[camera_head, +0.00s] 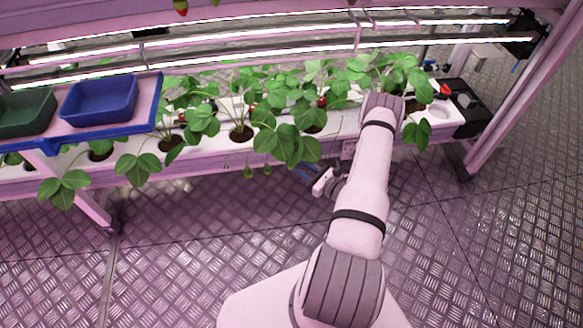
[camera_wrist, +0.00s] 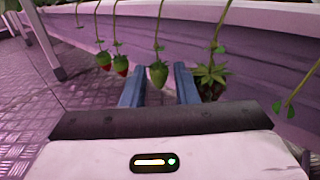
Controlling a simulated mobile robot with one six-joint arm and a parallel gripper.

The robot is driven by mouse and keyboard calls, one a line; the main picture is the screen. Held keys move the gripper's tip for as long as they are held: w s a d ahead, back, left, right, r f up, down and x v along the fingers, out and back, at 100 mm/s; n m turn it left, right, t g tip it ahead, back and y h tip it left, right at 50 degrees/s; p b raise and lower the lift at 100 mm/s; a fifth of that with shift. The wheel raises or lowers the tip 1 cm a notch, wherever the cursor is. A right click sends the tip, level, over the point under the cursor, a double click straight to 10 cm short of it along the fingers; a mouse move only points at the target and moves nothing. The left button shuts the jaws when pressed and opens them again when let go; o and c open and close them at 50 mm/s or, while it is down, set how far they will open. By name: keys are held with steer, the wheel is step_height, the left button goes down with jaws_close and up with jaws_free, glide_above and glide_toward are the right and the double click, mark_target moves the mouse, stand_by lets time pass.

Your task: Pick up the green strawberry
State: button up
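The green strawberry (camera_wrist: 158,75) hangs on a thin stem in the wrist view, mostly green with a paler tip. My gripper (camera_wrist: 158,84) is open, with one blue finger to the left of this berry and one to its right. The berry appears in line with the gap; I cannot tell how deep between the fingers it is. No grip on it shows. In the head view my gripper (camera_head: 307,173) is below the white planting trough, partly hidden by my arm. Small green berries (camera_head: 248,172) hang left of it there.
Two part-red strawberries (camera_wrist: 121,65) hang left of the green one. A leafy cluster with a dark berry (camera_wrist: 211,82) is close outside the right finger. The white trough (camera_head: 235,150) runs above. A blue crate (camera_head: 100,101) and a green crate (camera_head: 25,112) stand at the left.

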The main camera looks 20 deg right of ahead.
mark_target(291, 164)
steer(key=x, duration=0.3)
steer(key=shift+w+a+b, duration=0.1)
steer(key=shift+a+b, duration=0.15)
steer(key=shift+b, duration=0.05)
jaws_close()
